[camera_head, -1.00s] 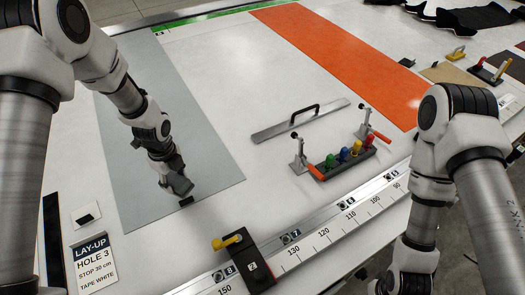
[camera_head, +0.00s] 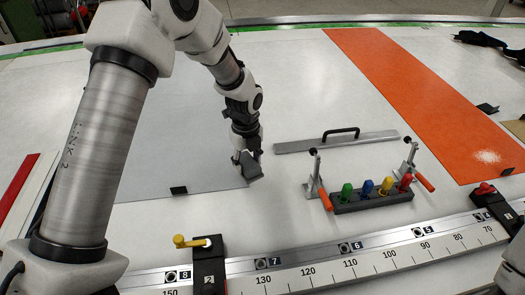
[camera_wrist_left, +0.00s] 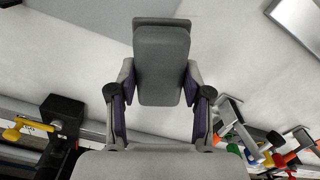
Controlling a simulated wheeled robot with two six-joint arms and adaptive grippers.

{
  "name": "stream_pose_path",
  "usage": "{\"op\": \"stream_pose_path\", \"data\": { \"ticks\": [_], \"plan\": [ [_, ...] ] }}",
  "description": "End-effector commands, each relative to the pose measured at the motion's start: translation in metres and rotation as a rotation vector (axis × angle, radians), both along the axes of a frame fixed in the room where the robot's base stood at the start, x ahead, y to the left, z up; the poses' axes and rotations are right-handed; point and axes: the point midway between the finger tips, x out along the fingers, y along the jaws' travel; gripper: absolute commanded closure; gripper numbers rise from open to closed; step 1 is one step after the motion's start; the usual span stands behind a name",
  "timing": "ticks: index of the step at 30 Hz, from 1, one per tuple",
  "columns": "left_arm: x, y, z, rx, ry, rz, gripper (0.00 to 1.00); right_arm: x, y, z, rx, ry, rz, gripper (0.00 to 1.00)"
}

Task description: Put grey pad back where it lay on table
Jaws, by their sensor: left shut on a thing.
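My left gripper (camera_head: 247,165) is shut on the grey pad (camera_wrist_left: 163,62). The left wrist view shows the pad between the two fingers, its broad face towards the camera. In the head view the gripper points down near the front right corner of the large grey sheet (camera_head: 150,140). The pad shows only as a small dark grey piece there, and I cannot tell whether it touches the table (camera_head: 290,205). My right gripper is not in view.
A handled metal bar (camera_head: 335,143) lies right of the gripper. A ruled rail (camera_head: 330,262) runs along the front. An orange strip (camera_head: 410,95) lies at right.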

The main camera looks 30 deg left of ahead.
Motion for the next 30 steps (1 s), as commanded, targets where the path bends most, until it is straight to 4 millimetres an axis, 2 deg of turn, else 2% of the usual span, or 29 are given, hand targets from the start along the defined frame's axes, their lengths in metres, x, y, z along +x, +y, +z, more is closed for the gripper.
{"op": "stream_pose_path", "data": {
  "ticks": [1,6,9,13,18,28,29,30],
  "plan": [
    [0.016,0.001,0.003,0.001,-0.001,0.0,0.79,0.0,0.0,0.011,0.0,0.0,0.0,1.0],
    [0.068,0.005,-0.002,0.001,0.0,-0.001,0.79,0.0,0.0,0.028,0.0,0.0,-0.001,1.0],
    [0.087,0.007,-0.006,0.0,0.0,0.0,0.79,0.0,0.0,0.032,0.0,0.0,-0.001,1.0],
    [0.094,0.008,-0.014,0.0,0.004,0.0,0.79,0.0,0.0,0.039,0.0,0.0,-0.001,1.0],
    [0.094,0.008,-0.04,-0.001,0.003,0.0,0.79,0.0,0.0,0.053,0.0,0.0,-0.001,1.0],
    [0.094,0.008,-0.049,0.0,0.0,0.0,0.79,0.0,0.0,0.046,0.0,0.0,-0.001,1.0],
    [0.094,0.008,-0.048,0.0,0.0,0.0,0.44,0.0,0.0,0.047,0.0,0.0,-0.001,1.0],
    [0.094,0.008,-0.047,0.0,0.0,0.0,0.3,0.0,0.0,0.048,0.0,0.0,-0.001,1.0]
  ]
}}
